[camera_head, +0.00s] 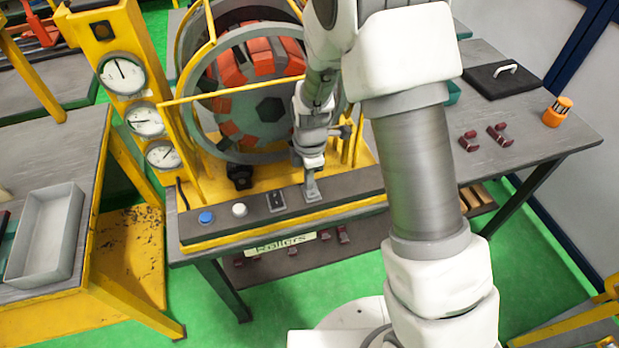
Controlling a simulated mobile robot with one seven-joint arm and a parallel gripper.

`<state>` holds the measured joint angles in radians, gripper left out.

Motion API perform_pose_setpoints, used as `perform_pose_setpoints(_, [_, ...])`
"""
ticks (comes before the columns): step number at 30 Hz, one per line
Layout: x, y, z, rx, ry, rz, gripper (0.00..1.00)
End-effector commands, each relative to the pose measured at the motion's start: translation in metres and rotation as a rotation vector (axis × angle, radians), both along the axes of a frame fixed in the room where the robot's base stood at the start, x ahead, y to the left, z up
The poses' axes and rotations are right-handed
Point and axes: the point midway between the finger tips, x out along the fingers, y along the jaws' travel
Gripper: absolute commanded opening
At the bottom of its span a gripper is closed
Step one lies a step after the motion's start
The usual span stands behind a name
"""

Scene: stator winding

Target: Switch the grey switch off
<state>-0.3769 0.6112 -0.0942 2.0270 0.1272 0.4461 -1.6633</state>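The grey switch (312,194) sits on the dark control strip at the front of the yellow machine, right of the other controls. My gripper (313,168) points down right over it. Its fingertips are at or very close to the top of the switch; I cannot tell whether they touch. The gripper hides the switch's upper part, so its lever position does not show clearly. The fingers are too small to tell whether they are open or shut.
Left of the switch on the control strip (350,199) are a black switch (276,201), a white knob (239,210) and a blue button (206,217). The large stator ring (184,110) stands behind. Dark red parts (498,136) and an orange object (557,111) lie on the table at right.

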Motion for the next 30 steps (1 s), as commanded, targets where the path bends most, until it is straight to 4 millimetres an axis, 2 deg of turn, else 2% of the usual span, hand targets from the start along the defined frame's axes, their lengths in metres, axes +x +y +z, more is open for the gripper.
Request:
perform_pose_setpoints(3, [-0.003, -0.001, -0.005, -0.002, 0.009, 0.0, 0.0])
perform_pose_setpoints(16, [-0.021, -0.006, -0.005, -0.005, 0.017, 0.001, 0.0])
perform_pose_setpoints(26, [-0.022, -0.006, -0.004, -0.005, 0.018, 0.001, 0.0])
perform_pose_setpoints(30, [-0.02, -0.003, 0.006, -0.004, 0.015, 0.0, 0.0])
